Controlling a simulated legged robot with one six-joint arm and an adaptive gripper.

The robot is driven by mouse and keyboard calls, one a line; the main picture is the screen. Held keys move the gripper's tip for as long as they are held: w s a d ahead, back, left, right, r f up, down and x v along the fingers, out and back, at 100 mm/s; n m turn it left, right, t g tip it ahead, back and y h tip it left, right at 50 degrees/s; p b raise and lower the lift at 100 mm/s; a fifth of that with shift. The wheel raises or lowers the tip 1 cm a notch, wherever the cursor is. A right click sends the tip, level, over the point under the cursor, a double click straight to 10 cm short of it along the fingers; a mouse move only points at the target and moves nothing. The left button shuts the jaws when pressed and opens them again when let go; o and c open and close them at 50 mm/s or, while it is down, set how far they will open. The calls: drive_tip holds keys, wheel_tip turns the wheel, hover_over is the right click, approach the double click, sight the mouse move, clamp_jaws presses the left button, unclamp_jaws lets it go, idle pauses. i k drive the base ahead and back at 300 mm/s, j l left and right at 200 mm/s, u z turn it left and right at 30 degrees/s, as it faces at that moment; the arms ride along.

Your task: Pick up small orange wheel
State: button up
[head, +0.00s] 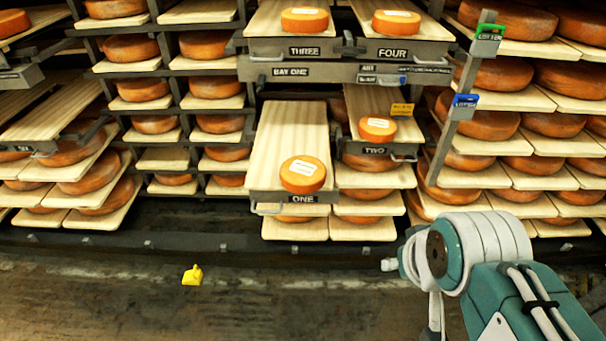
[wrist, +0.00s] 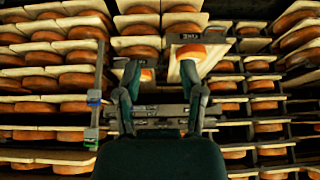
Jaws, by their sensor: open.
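Several small orange wheels with white labels sit on pulled-out boards in the head view. One wheel (head: 303,176) is on the board marked ONE, near its front edge. Others are the wheel (head: 377,128) on TWO, the wheel (head: 305,20) on THREE and the wheel (head: 397,23) on FOUR. In the wrist view, which looks upside down, my gripper (wrist: 160,82) is open and empty, its two fingers apart. The wheel on ONE (wrist: 190,51) shows beyond the right finger. Another wheel (wrist: 146,74) shows beyond the left finger, partly hidden. My gripper touches no wheel.
Racks of larger cheese wheels stand on both sides. A green tag (head: 490,32) and a blue tag (head: 464,106) hang on a post at the right. A small yellow object (head: 192,275) lies on the floor. The floor before the racks is otherwise clear.

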sight(300, 174)
drive_tip(key=i+j+u, duration=0.3)
drive_tip(key=i+u, duration=0.2)
drive_tip(key=i+j+u, duration=0.15)
drive_tip(key=i+u, duration=0.35)
drive_tip(key=k, duration=0.05)
